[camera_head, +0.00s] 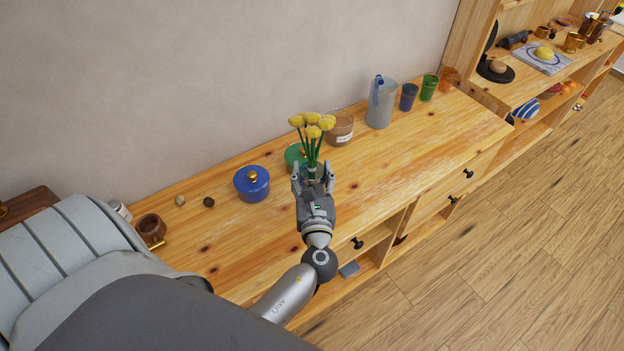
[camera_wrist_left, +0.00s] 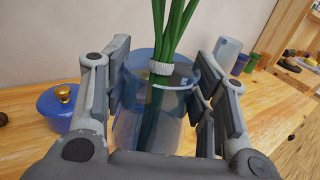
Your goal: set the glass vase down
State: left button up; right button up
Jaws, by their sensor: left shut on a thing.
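The glass vase (camera_wrist_left: 150,135) is clear and bluish and shows between my left fingers in the left wrist view. Green stems tied with a pale band stand in it, and yellow flowers (camera_head: 313,125) top them in the head view. My left gripper (camera_head: 313,175) is shut on the vase, with a finger pad on each side. The vase is upright over the wooden sideboard (camera_head: 400,165). In the head view my gripper mostly hides the vase. I cannot tell whether its base touches the wood. My right gripper is not in view.
A blue lidded pot (camera_head: 252,184) stands left of the vase, a green pot (camera_head: 293,156) close behind it. A brown jar (camera_head: 340,128), a grey pitcher (camera_head: 381,104) and coloured cups (camera_head: 428,88) line the back right. The sideboard is clear to the front right.

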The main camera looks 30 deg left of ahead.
pick_arm(q)
jog(key=w+f+b, duration=0.1)
jog(key=w+a+f+b, duration=0.1)
jog(key=f, duration=0.1)
jog(key=w+a+f+b, duration=0.1)
jog(key=f+b, duration=0.1)
jog(key=shift+w+a+f, duration=0.1)
notch_tip(320, 180, down, 3)
jog(key=b, duration=0.3)
jog(key=shift+w+a+f, duration=0.1)
jog(key=shift+w, duration=0.05)
jog(key=o, duration=1.5)
jog(key=shift+f, duration=0.15)
jog(key=shift+o, duration=0.2)
